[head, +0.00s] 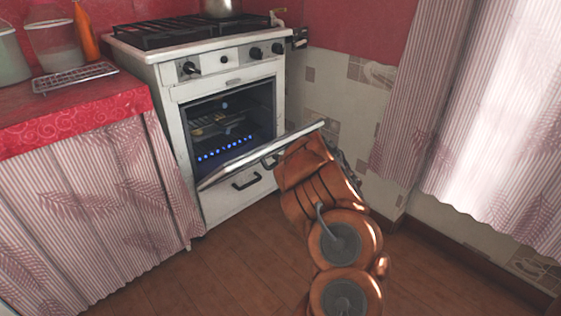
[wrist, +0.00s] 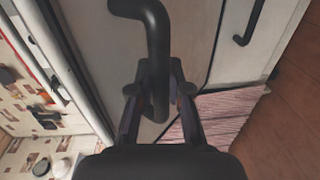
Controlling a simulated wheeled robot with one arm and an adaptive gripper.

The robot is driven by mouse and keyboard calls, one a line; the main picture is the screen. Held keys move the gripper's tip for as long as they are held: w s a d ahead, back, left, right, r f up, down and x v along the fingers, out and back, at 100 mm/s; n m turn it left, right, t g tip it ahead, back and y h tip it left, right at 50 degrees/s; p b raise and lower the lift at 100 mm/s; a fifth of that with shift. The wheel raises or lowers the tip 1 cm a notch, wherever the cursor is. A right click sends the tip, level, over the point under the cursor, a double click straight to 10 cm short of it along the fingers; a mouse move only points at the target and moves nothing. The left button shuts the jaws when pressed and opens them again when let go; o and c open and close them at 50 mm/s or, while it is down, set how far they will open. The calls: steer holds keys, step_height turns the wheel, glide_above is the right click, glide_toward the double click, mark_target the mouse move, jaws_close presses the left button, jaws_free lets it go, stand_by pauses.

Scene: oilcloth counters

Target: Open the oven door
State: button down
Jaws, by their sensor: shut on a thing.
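The oven door (head: 240,160) of the white stove (head: 170,110) is partly open, tilted outward and down. The oven inside shows a rack and a row of blue lights. In the wrist view, my gripper (wrist: 159,76) is shut on the dark, bent door handle (wrist: 150,22), with a finger on each side of the bar. In the head view my orange arm hides the gripper and most of the handle. A short dark part of the handle (head: 268,163) shows at the door front.
A lower panel with a dark handle (head: 246,180) is under the oven. A curtained counter (head: 80,195) stands close on the left. A tiled wall (head: 335,110) and curtain (head: 500,110) are on the right. The wooden floor (head: 225,265) in front is clear.

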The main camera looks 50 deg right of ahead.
stand_by(0.3)
steer(key=c, duration=1.1)
jaws_free()
